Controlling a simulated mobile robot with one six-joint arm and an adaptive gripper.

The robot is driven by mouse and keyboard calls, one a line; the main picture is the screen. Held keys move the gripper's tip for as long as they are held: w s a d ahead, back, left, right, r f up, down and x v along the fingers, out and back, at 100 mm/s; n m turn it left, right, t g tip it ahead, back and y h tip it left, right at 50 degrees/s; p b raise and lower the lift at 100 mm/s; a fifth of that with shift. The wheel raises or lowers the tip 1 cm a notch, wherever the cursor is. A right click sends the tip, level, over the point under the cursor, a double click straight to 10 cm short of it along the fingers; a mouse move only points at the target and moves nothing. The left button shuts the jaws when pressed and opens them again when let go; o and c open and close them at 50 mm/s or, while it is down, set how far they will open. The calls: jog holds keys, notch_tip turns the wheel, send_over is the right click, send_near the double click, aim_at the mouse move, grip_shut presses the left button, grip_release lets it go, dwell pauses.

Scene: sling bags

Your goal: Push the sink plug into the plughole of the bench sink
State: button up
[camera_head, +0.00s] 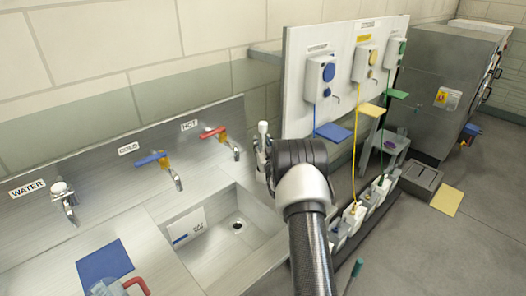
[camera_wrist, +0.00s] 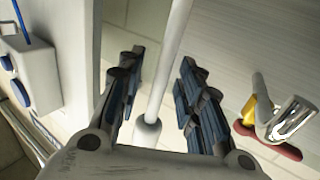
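The bench sink (camera_head: 212,262) is a steel basin in the head view. A small dark round spot in its floor looks like the plughole (camera_head: 238,226); whether a plug lies there I cannot tell. My gripper (camera_head: 262,150) is above the sink's far right corner. In the wrist view my gripper (camera_wrist: 160,95) has its dark fingers spread apart. A white rod (camera_wrist: 165,75) with a thicker end shows between them, with gaps on both sides. A white upright piece (camera_head: 263,128) shows at the gripper in the head view. I see no separate plug that I can identify for certain.
Behind the sink are a red hot tap (camera_head: 213,132), a blue cold tap (camera_head: 152,159) and a water tap (camera_head: 62,195). A white card (camera_head: 188,226) is at the sink's left wall. A blue mat (camera_head: 104,263) lies on the bench. A white dispenser board (camera_head: 345,55) stands right.

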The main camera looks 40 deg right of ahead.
jog(key=shift+c, duration=0.3)
grip_shut()
dwell(0.3)
